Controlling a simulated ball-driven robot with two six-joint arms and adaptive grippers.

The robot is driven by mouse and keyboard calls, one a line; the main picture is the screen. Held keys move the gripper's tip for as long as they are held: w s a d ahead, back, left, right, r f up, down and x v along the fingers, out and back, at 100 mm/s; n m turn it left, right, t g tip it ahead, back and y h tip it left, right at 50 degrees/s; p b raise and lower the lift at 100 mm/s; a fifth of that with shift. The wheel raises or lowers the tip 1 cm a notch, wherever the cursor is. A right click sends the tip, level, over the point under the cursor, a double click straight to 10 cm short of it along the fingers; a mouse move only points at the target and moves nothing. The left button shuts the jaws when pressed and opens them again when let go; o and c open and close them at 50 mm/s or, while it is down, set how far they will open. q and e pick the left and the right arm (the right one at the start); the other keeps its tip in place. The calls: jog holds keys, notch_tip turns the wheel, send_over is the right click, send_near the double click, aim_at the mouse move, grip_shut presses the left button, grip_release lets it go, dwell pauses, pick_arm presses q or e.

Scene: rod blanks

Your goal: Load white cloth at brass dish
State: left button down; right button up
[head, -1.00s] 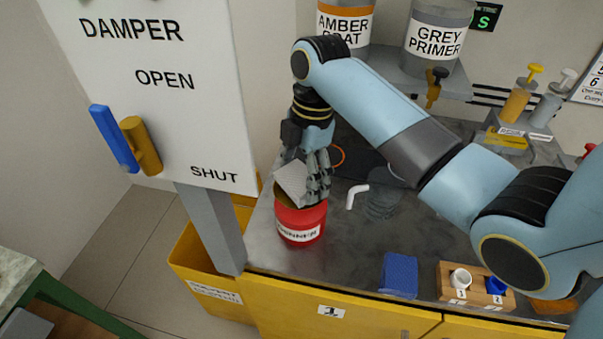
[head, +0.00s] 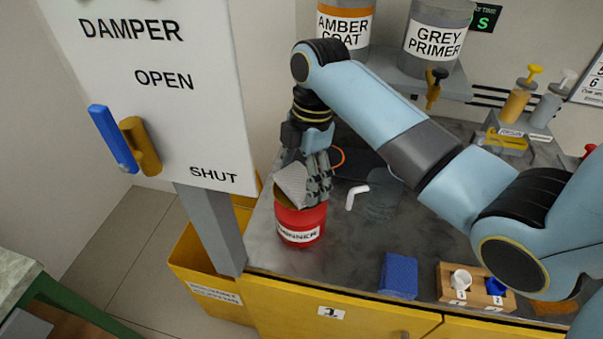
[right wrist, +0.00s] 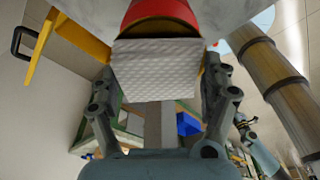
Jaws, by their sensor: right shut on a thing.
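The white cloth (head: 291,185) is a dimpled pad, held tilted at the mouth of a red can (head: 301,222) labelled THINNER. The brass dish (head: 284,200) shows as a brass-coloured round top inside the can's rim, partly hidden by the cloth. My right gripper (head: 317,186) is shut on the cloth, just above the dish. In the right wrist view, the cloth (right wrist: 157,68) lies between the two fingers and overlaps the dish (right wrist: 160,27). I cannot tell whether the cloth touches the dish. My left gripper is not in view.
A blue cloth (head: 398,276) and a wooden holder (head: 450,271) stand near the front edge. A white bent spout (head: 354,194) is right of the can. The damper board (head: 160,70) and its post stand at the left.

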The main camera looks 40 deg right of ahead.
aim_at(298, 181)
jog(key=shift+f+b, duration=0.35)
jog(key=shift+f, duration=0.6)
dwell(0.6)
jog(key=shift+p, duration=0.4)
dwell(1.8)
notch_tip(298, 181, up, 5)
jog(key=p, duration=0.5)
jog(key=shift+p, duration=0.4)
jog(key=shift+r+p, duration=0.6)
jog(key=shift+r, duration=0.45)
jog(key=shift+s+f, duration=0.1)
